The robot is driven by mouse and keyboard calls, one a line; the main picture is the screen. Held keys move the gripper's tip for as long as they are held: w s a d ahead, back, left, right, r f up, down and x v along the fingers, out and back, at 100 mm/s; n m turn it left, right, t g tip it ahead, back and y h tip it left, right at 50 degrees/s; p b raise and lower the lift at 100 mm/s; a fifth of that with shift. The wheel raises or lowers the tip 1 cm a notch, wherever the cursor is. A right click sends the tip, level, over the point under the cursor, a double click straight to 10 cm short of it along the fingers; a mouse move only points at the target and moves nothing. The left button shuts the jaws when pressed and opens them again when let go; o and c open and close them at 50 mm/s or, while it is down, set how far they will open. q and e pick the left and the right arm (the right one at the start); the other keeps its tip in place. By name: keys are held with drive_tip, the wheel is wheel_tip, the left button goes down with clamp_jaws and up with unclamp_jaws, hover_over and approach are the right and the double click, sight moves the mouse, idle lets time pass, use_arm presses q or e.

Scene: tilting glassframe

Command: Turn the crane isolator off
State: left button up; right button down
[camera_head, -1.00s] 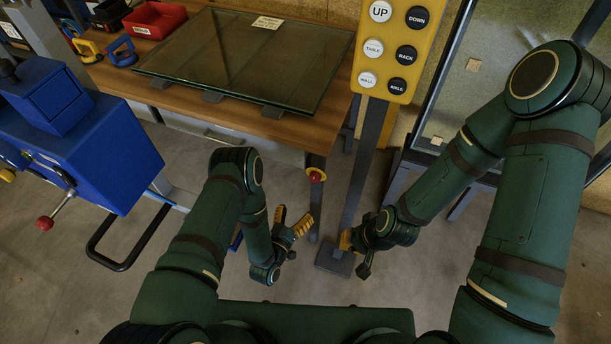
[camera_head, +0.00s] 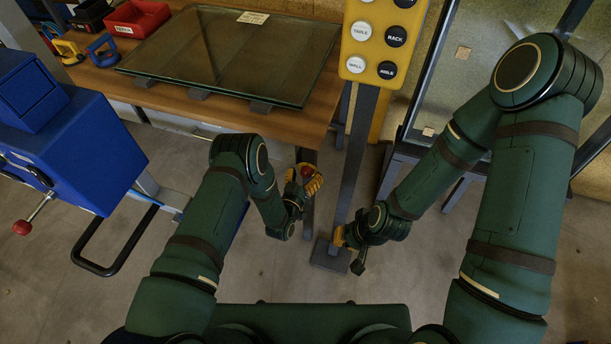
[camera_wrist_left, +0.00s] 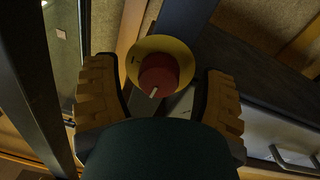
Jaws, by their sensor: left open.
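The crane isolator is a red rotary knob on a round yellow plate, at the workbench's front right corner. In the head view its red knob (camera_head: 306,171) shows between the fingers of my left gripper (camera_head: 303,180). In the left wrist view the red knob (camera_wrist_left: 158,78), with a pale pointer mark, sits on the yellow plate (camera_wrist_left: 176,47). There the yellow-padded fingers of my left gripper (camera_wrist_left: 160,85) stand open on either side of the knob, with visible gaps. My right gripper (camera_head: 346,246) hangs low by the pendant post; its finger opening is unclear.
A yellow button pendant (camera_head: 385,45) stands on a dark post (camera_head: 356,165) right of the isolator. A glass pane (camera_head: 235,55) lies on the wooden workbench (camera_head: 290,122). A blue machine (camera_head: 75,145) with a red-knobbed lever stands left. A glass frame stands behind my right arm.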

use_arm(q)
drive_tip(key=shift+w+d, duration=0.1)
drive_tip(key=shift+w, duration=0.05)
drive_tip(key=c, duration=1.2)
drive_tip(key=shift+n, duration=0.4)
drive_tip(key=o, duration=1.2)
